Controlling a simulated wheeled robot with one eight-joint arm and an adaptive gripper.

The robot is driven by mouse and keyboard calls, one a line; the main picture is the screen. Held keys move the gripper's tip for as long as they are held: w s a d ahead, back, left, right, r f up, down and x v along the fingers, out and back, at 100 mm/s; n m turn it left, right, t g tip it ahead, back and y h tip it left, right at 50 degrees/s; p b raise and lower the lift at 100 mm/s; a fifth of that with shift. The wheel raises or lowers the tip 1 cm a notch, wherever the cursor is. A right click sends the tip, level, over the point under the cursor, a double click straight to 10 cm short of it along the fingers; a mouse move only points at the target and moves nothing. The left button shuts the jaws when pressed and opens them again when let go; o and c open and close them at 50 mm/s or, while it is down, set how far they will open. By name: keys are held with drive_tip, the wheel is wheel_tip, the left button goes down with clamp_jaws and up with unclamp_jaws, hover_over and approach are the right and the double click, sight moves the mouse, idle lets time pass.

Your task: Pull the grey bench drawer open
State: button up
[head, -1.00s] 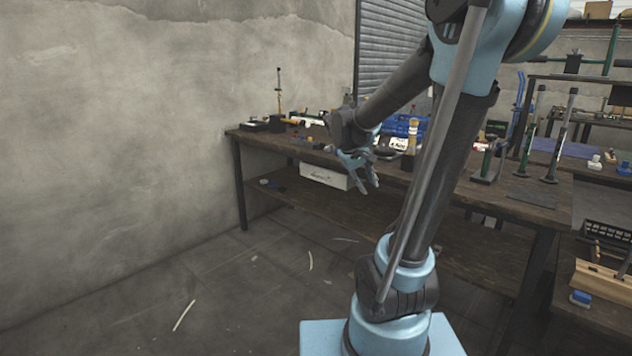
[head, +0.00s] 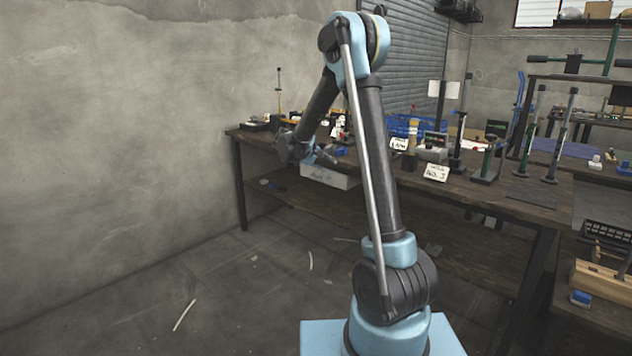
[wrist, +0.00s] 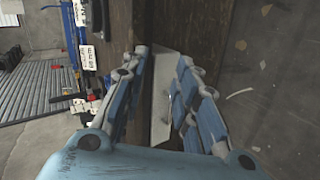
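The grey drawer (head: 332,180) is a pale box front hung under the bench top at the left part of the bench. In the wrist view, the drawer (wrist: 161,98) shows as a light strip between my fingers. My gripper (head: 322,158) is in front of the drawer's upper edge in the head view and covers part of it. In the wrist view, my gripper (wrist: 164,58) has its two blue-grey fingers spread, with a gap between them. I cannot tell whether a finger touches the drawer. No handle is clearly visible.
The wooden bench (head: 480,190) carries signs, blue bins (head: 405,126) and upright hand presses (head: 492,150). A lower shelf (head: 300,192) runs beneath the drawer. A concrete wall (head: 120,120) stands at left. The floor (head: 240,290) in front is mostly clear, with a few pale scraps.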

drive_tip(key=w+a+f+n+t+h, duration=0.1)
drive_tip(key=w+a+f+t, duration=0.1)
drive_tip(key=w+a+f, duration=0.5)
drive_tip(key=w+a+f+n+t+h, duration=0.1)
drive_tip(key=w+a+f+n+t, duration=0.1)
drive_tip(key=w+a+f, duration=0.45)
drive_tip(key=r+x, duration=0.1)
drive_tip(key=x, duration=1.3)
drive_tip(key=shift+w+d, duration=0.15)
drive_tip(key=shift+d, duration=0.2)
drive_tip(key=shift+r, duration=0.15)
clamp_jaws()
